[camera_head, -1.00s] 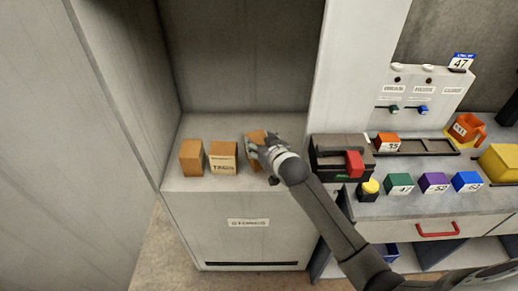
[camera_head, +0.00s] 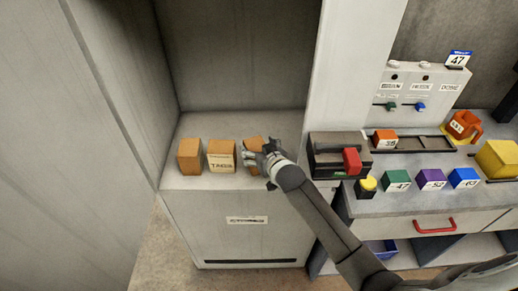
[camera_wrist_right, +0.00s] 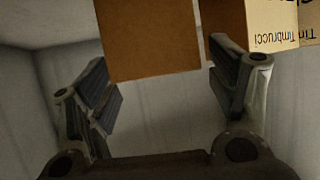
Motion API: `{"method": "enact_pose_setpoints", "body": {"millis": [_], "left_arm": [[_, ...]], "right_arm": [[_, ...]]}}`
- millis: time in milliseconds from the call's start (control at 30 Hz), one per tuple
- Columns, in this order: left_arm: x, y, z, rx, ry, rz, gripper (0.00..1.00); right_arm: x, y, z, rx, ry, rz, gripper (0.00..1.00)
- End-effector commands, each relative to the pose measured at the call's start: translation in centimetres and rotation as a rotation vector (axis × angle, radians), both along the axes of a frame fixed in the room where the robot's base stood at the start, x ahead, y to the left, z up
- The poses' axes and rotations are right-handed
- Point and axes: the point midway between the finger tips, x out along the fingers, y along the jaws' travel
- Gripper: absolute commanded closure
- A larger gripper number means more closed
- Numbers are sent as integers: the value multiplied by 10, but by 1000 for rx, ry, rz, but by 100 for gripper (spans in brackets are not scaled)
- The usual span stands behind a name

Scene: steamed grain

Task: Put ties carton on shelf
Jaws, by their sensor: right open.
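Three brown cartons stand in a row on the grey shelf surface (camera_head: 200,125). The left carton (camera_head: 190,156) shows plain sides. The middle carton (camera_head: 221,156) has a pale label that I cannot read surely. The right carton (camera_head: 253,142) is partly hidden by my right gripper (camera_head: 258,163), so its front is unseen. In the right wrist view, my right gripper (camera_wrist_right: 162,85) is open, with a plain brown carton face (camera_wrist_right: 150,40) ahead between its fingers. A labelled carton (camera_wrist_right: 260,25) stands beyond the finger on the right. My left gripper is not in view.
A storage cabinet front with a label (camera_head: 246,221) lies below the cartons. On the right, a bench holds a dark device with a red block (camera_head: 352,161), several coloured numbered blocks (camera_head: 431,180) and an orange cup (camera_head: 463,126). A tall panel (camera_head: 95,100) bounds the left.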

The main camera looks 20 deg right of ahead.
Motion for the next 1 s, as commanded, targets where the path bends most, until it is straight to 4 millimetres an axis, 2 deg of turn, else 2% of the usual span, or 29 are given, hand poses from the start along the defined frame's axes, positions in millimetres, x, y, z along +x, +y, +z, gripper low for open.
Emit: {"method": "enact_pose_setpoints", "body": {"millis": [167, 333, 1000], "left_arm": [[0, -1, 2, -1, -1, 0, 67], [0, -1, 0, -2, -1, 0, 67], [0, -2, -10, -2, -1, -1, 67]], "right_arm": [[0, 0, 4, 0, -1, 0, 21], [-11, -1, 7, 0, 0, 0, 21], [-97, -10, 48, 0, 0, -1, 21]]}}
